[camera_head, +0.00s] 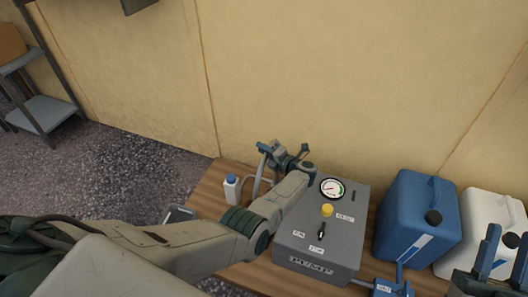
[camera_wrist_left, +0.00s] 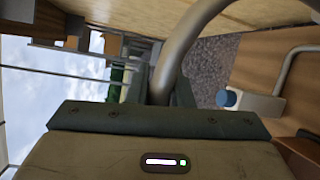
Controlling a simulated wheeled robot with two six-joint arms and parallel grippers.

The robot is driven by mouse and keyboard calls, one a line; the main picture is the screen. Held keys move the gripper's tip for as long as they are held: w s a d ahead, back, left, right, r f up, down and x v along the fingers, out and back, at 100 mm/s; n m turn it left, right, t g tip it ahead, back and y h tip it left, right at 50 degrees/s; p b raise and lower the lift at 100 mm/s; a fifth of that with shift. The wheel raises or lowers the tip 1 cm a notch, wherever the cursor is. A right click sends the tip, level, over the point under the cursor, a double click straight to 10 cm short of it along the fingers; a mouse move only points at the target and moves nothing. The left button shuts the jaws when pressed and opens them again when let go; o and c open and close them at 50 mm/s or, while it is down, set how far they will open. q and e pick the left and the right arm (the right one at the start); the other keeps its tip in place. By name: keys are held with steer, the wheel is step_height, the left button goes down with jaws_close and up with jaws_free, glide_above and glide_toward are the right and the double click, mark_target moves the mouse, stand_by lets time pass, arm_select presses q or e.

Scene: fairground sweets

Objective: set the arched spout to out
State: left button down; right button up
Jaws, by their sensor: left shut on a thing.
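The arched spout is a thick grey curved pipe (camera_wrist_left: 185,45) that rises between the fingers of my left gripper in the left wrist view. In the head view, my left gripper (camera_head: 284,153) is at the back edge of the wooden table, beside the grey machine box, and is shut on the spout. The arm and gripper hide most of the spout there, so its direction cannot be told. My right gripper (camera_head: 506,258) shows in part at the lower right, with its fingers apart and nothing visible between them.
A grey box (camera_head: 287,243) with a gauge, yellow knob and switch stands on the table (camera_head: 207,196). A small white bottle (camera_head: 232,190) with a blue cap is left of my left gripper. A blue canister (camera_head: 414,220) and a white canister (camera_head: 480,222) stand at the right.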

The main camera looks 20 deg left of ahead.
arm_select(q)
steer(key=shift+w+d+r, duration=0.1)
steer(key=shift+w+r, duration=0.15)
steer(key=shift+r, duration=0.05)
arm_select(e)
steer(key=shift+s+r+t, duration=0.2)
steer(key=shift+r+t, duration=0.1)
steer(key=shift+r, duration=0.1)
arm_select(q)
steer(key=c, duration=1.3)
jaws_free()
steer(key=shift+d+f, duration=0.1)
steer(key=shift+f, duration=0.1)
arm_select(e)
steer(key=shift+d, duration=0.1)
arm_select(q)
steer(key=shift+s, duration=0.15)
